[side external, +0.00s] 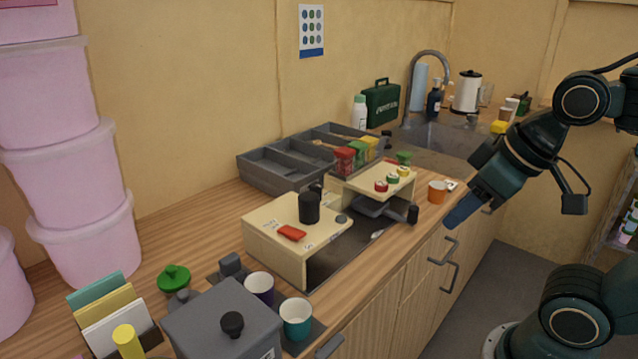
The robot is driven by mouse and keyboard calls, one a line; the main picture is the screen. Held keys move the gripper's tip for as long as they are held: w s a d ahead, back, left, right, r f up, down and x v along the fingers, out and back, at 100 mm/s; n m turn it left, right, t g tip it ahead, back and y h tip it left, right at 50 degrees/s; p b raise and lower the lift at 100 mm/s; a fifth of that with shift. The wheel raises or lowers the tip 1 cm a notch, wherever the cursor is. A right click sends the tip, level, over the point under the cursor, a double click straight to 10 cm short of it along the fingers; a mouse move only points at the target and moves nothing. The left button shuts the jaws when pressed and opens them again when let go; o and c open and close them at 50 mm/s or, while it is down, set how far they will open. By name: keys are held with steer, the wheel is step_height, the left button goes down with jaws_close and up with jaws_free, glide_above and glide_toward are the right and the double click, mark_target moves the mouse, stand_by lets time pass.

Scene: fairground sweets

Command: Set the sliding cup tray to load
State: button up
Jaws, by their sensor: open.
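A cream machine stands on the wooden counter, with a left block (285,245) and a smaller right block (375,178). A dark grey sliding tray (372,207) shows low under the right block, with a black knob (413,214) at its right end. I take this as the cup tray; any load mark on it is too small to read. My gripper (468,212) is open and empty, pointing down-left, to the right of the knob and apart from it. One finger shows clearly; the other is mostly hidden.
An orange cup (437,191) stands close to the knob and my gripper. Red, yellow and green buttons top the right block. A black cylinder (309,207) and a red switch (291,232) top the left block. A grey box (222,325) and cups stand in front.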

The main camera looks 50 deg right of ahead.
steer(key=shift+o, duration=0.5)
steer(key=shift+w, duration=0.1)
steer(key=m+g, duration=0.6)
steer(key=m, duration=0.3)
glide_above(414, 207)
step_height(414, 207, down, 3)
steer(key=shift+f, duration=0.15)
steer(key=shift+f, duration=6.8)
steer(key=shift+c, duration=0.5)
steer(key=shift+a, duration=0.1)
jaws_close()
